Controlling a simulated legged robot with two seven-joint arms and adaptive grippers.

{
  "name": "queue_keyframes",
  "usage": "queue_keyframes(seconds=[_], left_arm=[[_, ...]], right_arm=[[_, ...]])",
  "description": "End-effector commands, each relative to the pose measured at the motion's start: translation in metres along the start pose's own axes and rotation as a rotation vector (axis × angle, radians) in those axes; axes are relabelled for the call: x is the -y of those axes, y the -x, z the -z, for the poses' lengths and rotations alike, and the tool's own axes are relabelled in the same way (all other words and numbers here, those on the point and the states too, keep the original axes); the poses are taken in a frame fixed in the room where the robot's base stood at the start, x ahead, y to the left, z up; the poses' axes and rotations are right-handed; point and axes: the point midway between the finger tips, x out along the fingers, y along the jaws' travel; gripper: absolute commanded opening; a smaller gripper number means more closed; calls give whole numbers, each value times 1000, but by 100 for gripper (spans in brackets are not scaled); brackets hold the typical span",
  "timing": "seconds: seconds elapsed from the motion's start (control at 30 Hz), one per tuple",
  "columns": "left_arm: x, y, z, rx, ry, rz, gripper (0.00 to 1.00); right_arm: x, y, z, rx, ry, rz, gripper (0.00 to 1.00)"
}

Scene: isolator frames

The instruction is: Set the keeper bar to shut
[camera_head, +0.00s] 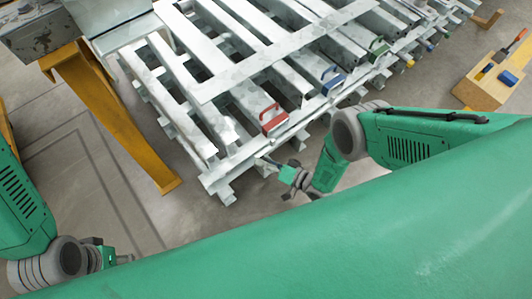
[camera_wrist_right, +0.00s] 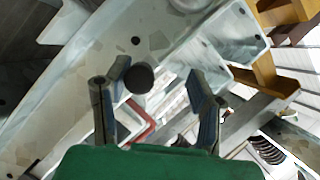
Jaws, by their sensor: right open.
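A pale metal rack of isolator frames (camera_head: 213,178) fills the upper middle of the head view. A long flat bar (camera_head: 285,50) lies across it; I cannot tell whether this is the keeper bar. A red handle (camera_head: 272,117) stands near the front edge and shows partly in the wrist view (camera_wrist_right: 146,128). My right gripper (camera_head: 268,165) is open and empty beside the front edge, below the red handle. In the wrist view its fingers (camera_wrist_right: 158,82) stand apart, with a dark round knob (camera_wrist_right: 139,79) seen between them. My left gripper (camera_head: 122,259) is at lower left, away from the rack, its fingers unclear.
Blue (camera_head: 332,80) and green (camera_head: 378,47) handles stand further along the rack. A yellow-brown beam (camera_head: 115,125) stands left of it. A wooden block (camera_head: 487,90) with tools lies at right. My green body covers the bottom. Bare floor lies at left.

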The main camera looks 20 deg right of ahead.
Motion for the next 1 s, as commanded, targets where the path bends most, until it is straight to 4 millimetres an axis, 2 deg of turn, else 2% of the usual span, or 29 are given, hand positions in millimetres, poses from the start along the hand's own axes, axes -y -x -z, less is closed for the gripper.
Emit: queue_keyframes(seconds=[0.1, 0.3, 0.5, 1.0], left_arm=[[-2, 2, 0, -1, -3, 3, 31], [1, 0, 0, -1, -2, -5, 31], [2, -2, 0, 0, -1, -8, 31], [1, -1, 1, 2, -2, -4, 31]], right_arm=[[15, 4, 15, -9, 0, 12, 40], [42, 12, 31, -7, 0, 12, 40], [59, 17, 43, -6, -2, 11, 40], [63, 21, 46, -5, -5, 12, 40]])
